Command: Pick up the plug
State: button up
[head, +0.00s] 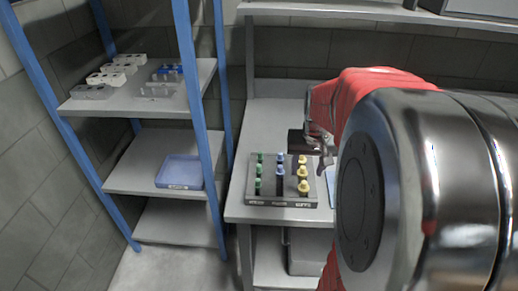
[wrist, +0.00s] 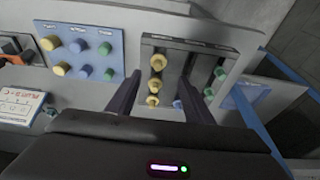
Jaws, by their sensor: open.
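A dark rack (head: 283,201) on the grey bench holds upright plugs in three columns in the head view. There are green plugs (head: 259,173), dark plugs with blue tops (head: 280,160) and yellow plugs (head: 303,172). My gripper (head: 312,146) is at the rack's back right, partly hidden by my arm. In the wrist view my gripper (wrist: 159,79) is open. Its fingers frame the column of yellow plugs (wrist: 154,84), and nothing is visibly held. Green plugs (wrist: 220,73) stand right of the right finger, which partly hides the blue-topped column.
A blue panel (wrist: 80,48) with several coloured knobs and a white card with a blue edge (wrist: 18,104) lie left in the wrist view. A blue-posted shelf stands left, holding a blue tray (head: 180,170) and grey blocks (head: 110,75). Open floor shows between shelf and bench.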

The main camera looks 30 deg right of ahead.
aim_at(304, 183)
jog(key=shift+x, duration=2.15)
jog(key=shift+x, duration=2.6)
jog(key=shift+s+d, duration=0.1)
jog(key=shift+s, duration=0.05)
jog(key=shift+c, duration=0.2)
jog(key=c, duration=1)
jog(key=shift+r, duration=0.1)
notch_tip(304, 183, up, 10)
jog(key=shift+f, duration=0.1)
